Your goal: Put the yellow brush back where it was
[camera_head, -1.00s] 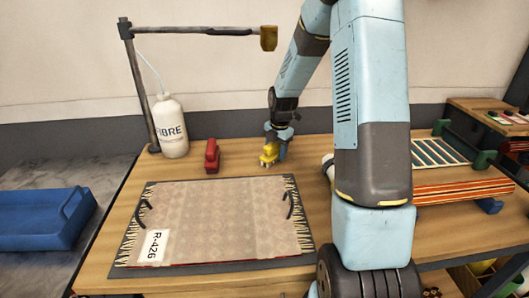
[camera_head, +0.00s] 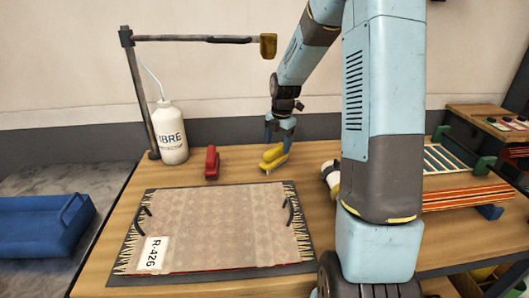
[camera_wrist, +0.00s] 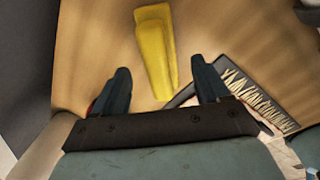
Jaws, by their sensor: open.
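The yellow brush (camera_head: 273,157) lies on the wooden table behind the rug's far right corner, to the right of the red brush (camera_head: 212,162). It also shows in the wrist view (camera_wrist: 155,50), lying lengthwise beyond and between the fingertips. My gripper (camera_head: 280,124) is open and empty, just above and behind the yellow brush and apart from it. In the wrist view its two dark fingers (camera_wrist: 160,88) stand spread.
A patterned rug labelled R-426 (camera_head: 215,225) lies on a dark mat in front. A white FIBRE bottle (camera_head: 172,135) stands beside a post with an overhead arm (camera_head: 200,38). A blue tray (camera_head: 42,225) is at left. Striped rugs (camera_head: 465,195) lie at right.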

